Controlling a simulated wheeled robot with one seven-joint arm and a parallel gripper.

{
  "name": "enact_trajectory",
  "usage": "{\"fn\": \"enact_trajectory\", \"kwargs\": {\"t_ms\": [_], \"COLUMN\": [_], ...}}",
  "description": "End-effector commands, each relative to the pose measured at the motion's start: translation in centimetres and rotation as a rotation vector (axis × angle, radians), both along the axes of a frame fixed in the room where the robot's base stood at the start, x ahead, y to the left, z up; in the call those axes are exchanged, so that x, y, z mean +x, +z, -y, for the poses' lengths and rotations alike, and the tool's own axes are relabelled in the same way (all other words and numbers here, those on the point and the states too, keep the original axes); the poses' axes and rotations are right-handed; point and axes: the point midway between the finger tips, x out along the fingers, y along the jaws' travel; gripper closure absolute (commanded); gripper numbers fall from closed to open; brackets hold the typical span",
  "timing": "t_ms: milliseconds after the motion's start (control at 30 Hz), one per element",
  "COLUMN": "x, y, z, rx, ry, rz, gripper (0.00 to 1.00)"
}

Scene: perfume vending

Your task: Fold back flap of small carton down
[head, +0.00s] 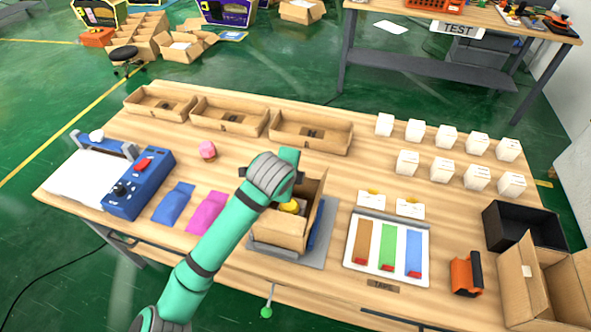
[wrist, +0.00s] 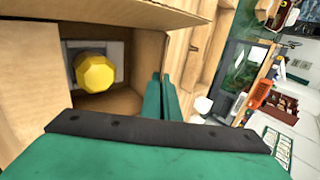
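The small carton (head: 278,228) stands open on a grey plate at the front middle of the table. A yellow-capped item (head: 291,206) sits inside it; the cap also shows in the wrist view (wrist: 95,73). A flap stands up at the carton's right side in the head view. My gripper (wrist: 161,100) is at the carton's back edge, its two green fingers close together beside a cardboard wall or flap (wrist: 148,55). Whether they touch it is unclear. In the head view my arm hides most of the gripper and the back flap.
Three open cardboard trays (head: 310,131) line the back of the table. Several white boxes (head: 447,135) stand at the right. A tray with coloured strips (head: 387,246) lies right of the carton. A blue device (head: 139,184) and pouches (head: 208,211) lie left.

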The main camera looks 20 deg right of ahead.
Motion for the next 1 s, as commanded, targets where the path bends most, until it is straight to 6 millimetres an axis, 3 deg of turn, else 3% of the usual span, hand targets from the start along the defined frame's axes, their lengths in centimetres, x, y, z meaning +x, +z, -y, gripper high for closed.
{"fn": "enact_trajectory", "kwargs": {"t_ms": [500,1000], "x": [-0.8,-0.9], "y": [-1.2,-1.4], "z": [-0.6,-0.6], "rx": [-0.165,-0.201], "ry": [0.004,-0.001], "rz": [0.241,0.299], "gripper": [1.0,1.0]}}
